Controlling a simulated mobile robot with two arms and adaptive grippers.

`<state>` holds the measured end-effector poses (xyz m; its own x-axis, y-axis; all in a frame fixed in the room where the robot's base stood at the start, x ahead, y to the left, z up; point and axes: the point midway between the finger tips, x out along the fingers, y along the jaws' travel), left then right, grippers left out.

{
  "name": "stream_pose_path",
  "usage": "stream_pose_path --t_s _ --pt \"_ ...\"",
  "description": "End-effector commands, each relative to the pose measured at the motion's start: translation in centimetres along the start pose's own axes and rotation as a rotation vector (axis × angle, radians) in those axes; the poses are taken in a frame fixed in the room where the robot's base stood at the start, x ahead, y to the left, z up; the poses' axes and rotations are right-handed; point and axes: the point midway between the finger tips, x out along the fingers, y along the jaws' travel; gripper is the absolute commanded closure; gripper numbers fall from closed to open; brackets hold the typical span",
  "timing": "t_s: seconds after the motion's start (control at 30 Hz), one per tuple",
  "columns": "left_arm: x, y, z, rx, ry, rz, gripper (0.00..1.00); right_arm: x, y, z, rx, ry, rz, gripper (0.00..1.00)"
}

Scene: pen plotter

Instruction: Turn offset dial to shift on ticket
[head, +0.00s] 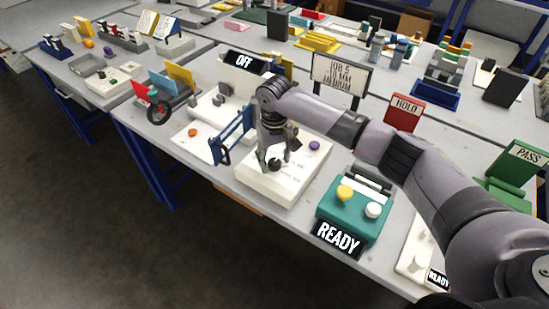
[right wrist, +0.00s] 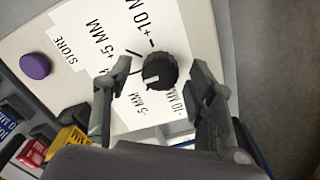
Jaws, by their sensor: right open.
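The offset dial (right wrist: 160,70) is a black ribbed knob on a white panel, ringed by labels including +5 MM, +10 MM, -5 MM and -10 MM. A pale mark shows on its lower left, but the exact setting is unclear. My right gripper (right wrist: 160,85) is open, with one finger on each side of the dial; contact cannot be told. In the head view my right gripper (head: 277,155) points down over the white plotter box (head: 256,184). The ticket sign (head: 341,74) reads JOB 5, 10 MM, MEDIUM; any sign before 10 is too small to tell. My left gripper is not in view.
A purple button (right wrist: 35,66) sits beside the word STORE. A blue frame (head: 233,135) stands left of the dial. A teal box (head: 350,208) with yellow and white buttons and a READY sign (head: 338,237) stands to the right. A red HOLD sign (head: 404,112) is behind.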

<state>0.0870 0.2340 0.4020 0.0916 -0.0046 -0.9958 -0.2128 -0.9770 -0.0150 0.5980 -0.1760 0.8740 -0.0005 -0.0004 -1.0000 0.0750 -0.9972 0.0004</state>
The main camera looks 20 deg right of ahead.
Motion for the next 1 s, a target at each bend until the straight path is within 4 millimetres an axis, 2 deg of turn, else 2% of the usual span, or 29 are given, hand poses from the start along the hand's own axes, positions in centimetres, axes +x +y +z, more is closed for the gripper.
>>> stream_pose_path --t_s 0.33,1.0 --pt "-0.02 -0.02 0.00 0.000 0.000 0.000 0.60 0.42 -0.02 0.01 -0.001 0.000 0.000 0.50" --pt "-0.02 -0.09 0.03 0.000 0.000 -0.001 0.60 0.35 0.01 -0.01 0.000 0.001 0.000 0.94"
